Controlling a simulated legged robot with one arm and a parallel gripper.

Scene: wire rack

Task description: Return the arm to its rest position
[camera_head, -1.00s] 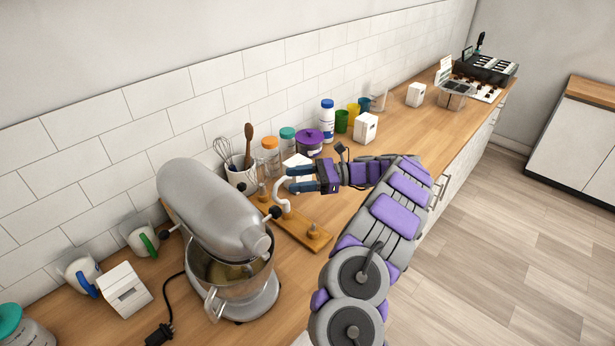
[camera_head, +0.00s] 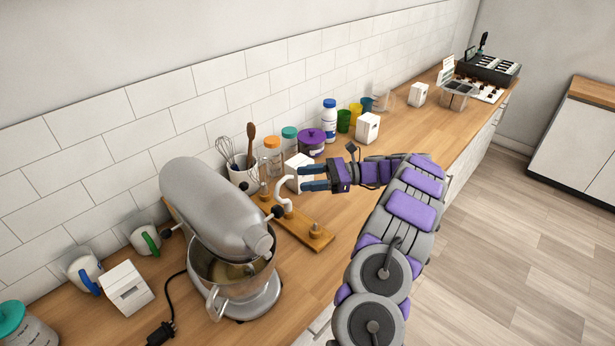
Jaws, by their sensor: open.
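My gripper (camera_head: 312,178) is open, with its two dark blue fingers pointing left above the counter. Nothing is held between the fingers. My arm reaches in from the lower right, bent over the counter's front edge. A wooden board (camera_head: 316,238) with pegs lies below and left of the gripper. A white hook-shaped piece (camera_head: 284,190) stands at the board, just left of the fingertips and apart from them as far as I can see. A white box (camera_head: 292,164) stands behind the fingers and is partly hidden.
A grey stand mixer (camera_head: 215,215) stands left of the board. A utensil crock (camera_head: 242,178), a purple-lidded pot (camera_head: 311,142) and several jars line the wall. A white block (camera_head: 367,127) stands behind my arm. The wooden floor (camera_head: 500,250) at right is clear.

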